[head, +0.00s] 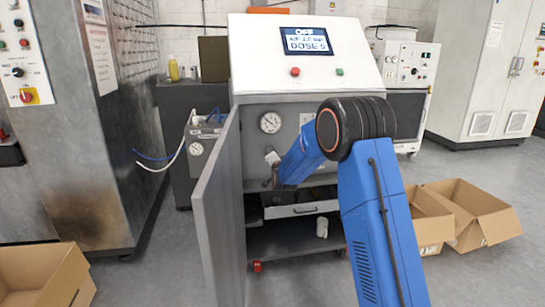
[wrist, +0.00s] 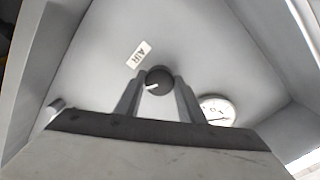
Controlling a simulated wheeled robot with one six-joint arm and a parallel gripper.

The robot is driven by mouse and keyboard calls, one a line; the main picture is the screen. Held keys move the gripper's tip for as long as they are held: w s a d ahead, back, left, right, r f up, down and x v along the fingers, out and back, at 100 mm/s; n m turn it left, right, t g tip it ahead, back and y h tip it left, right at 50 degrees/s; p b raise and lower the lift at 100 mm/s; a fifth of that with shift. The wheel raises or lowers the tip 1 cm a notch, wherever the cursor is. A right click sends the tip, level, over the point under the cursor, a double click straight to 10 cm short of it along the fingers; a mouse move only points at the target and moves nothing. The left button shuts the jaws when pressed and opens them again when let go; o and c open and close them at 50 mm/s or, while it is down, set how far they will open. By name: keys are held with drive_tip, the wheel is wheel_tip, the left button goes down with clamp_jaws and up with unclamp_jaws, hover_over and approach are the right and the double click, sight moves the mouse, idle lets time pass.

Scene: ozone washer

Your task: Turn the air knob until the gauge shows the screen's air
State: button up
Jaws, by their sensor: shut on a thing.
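The air knob (wrist: 158,80) is a dark round knob with a white pointer mark, beside a white AIR label (wrist: 139,54) in the wrist view. My gripper (wrist: 158,88) has one finger on each side of the knob and is shut on it. In the head view my gripper (head: 272,172) reaches inside the open cabinet, and the knob cannot be made out there. The round white gauge (head: 270,123) is on the cabinet's inner panel; it also shows in the wrist view (wrist: 217,110), its reading too small to tell. The screen (head: 306,41) shows OFF, an air line that seems to read 2.1 bar, and DOSE 5.
The open grey cabinet door (head: 217,205) stands left of my arm. Below are a drawer (head: 300,210) and a white bottle (head: 322,227). Cardboard boxes lie on the floor at right (head: 470,212) and lower left (head: 42,275). A second gauge (head: 196,148) stands left of the door.

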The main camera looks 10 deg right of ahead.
drive_tip(key=shift+m, duration=1)
drive_tip(key=o, duration=1)
drive_tip(key=shift+d, duration=0.1)
drive_tip(key=shift+o, duration=0.2)
drive_tip(key=s, duration=1.7)
drive_tip(key=shift+s+r, duration=0.2)
drive_tip(key=shift+r, duration=0.05)
